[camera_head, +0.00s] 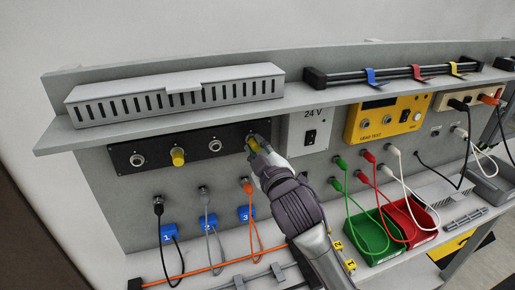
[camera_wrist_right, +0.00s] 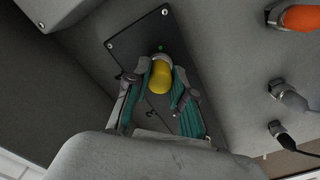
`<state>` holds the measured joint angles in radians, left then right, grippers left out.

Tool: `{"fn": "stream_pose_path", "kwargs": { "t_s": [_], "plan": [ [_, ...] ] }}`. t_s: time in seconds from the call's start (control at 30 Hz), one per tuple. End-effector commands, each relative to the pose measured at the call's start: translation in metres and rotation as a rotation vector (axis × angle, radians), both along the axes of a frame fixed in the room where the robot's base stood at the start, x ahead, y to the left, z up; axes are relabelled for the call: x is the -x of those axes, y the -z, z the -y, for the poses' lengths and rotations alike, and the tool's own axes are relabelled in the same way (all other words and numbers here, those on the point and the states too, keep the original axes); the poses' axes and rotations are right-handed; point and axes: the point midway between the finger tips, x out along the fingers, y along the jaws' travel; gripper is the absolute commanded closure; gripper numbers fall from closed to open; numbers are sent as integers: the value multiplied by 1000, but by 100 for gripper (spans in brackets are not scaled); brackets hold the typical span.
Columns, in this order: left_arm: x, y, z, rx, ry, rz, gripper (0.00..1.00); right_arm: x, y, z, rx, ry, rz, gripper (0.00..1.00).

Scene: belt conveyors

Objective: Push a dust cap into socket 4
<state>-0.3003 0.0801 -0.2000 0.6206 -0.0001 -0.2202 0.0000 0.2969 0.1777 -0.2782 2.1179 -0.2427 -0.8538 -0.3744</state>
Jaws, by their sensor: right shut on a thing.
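A black socket panel (camera_head: 196,150) runs under the shelf. Its leftmost socket (camera_head: 136,160) and its third socket (camera_head: 215,146) are bare metal rings. A yellow dust cap (camera_head: 178,157) sits on the second socket. My right gripper (camera_head: 256,150) is at the fourth socket, at the panel's right end, shut on another yellow dust cap (camera_wrist_right: 160,77). In the right wrist view, this cap is between the fingers, with a silver ring (camera_wrist_right: 162,56) just behind it. The cap hides most of the socket, and I cannot tell how deep it sits. My left gripper is not in view.
A vented grey cover (camera_head: 178,94) lies on the shelf above. A 24 V switch box (camera_head: 310,130) and a yellow tester (camera_head: 385,118) are to the right. Plugged cables hang below, above green (camera_head: 366,246) and red (camera_head: 428,232) bins.

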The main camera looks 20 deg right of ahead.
Motion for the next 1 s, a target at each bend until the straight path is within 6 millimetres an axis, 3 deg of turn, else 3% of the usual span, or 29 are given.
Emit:
{"fn": "stream_pose_path", "kwargs": {
  "t_s": [0.37,0.4,0.57,0.87,1.0],
  "plan": [
    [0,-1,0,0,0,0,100,-4,0,0,0,-1,1,100],
    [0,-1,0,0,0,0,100,-4,0,0,0,-1,1,75],
    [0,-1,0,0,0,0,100,-4,0,0,0,-1,1,48],
    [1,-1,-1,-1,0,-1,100,-3,0,0,0,-1,1,47],
    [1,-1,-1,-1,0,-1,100,7,0,0,0,-1,1,47]
  ]
}}
